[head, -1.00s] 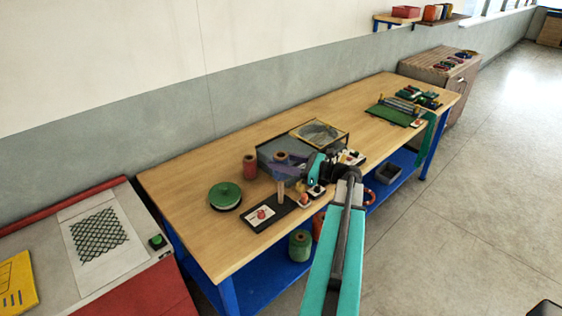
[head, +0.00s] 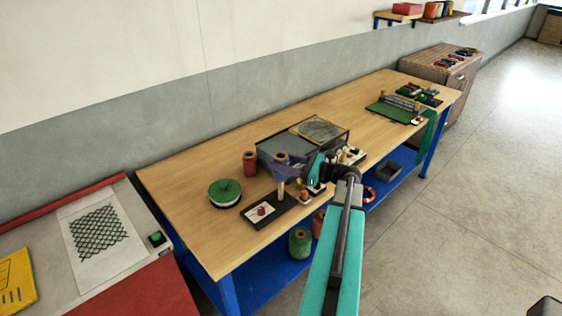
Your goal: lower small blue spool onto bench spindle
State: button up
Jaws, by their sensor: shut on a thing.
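The bench spindle (head: 281,189) is a pale upright post on a dark base board (head: 277,210) with a white card at its left end. My gripper (head: 296,170) is above this base and shut on a small bluish-purple spool (head: 284,170). The spool is over the upper part of the post. It is small and partly hidden by my gripper, so I cannot tell whether the post is inside its bore.
A green spool (head: 224,192) and a red-brown spool (head: 250,163) stand to the left on the wooden bench (head: 190,205). A grey tray (head: 275,147) lies behind my gripper. Small items sit close on its right. The bench's front left is clear.

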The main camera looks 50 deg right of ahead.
jog(key=shift+f+b, duration=2.15)
jog(key=shift+f, duration=2.85)
jog(key=o, duration=1.2)
jog(key=b+v, duration=0.3)
jog(key=v, duration=1)
jog(key=shift+s+d+b, duration=0.15)
jog(key=shift+s+b, duration=0.2)
jog(key=shift+b, duration=0.05)
jog(key=shift+s, duration=0.1)
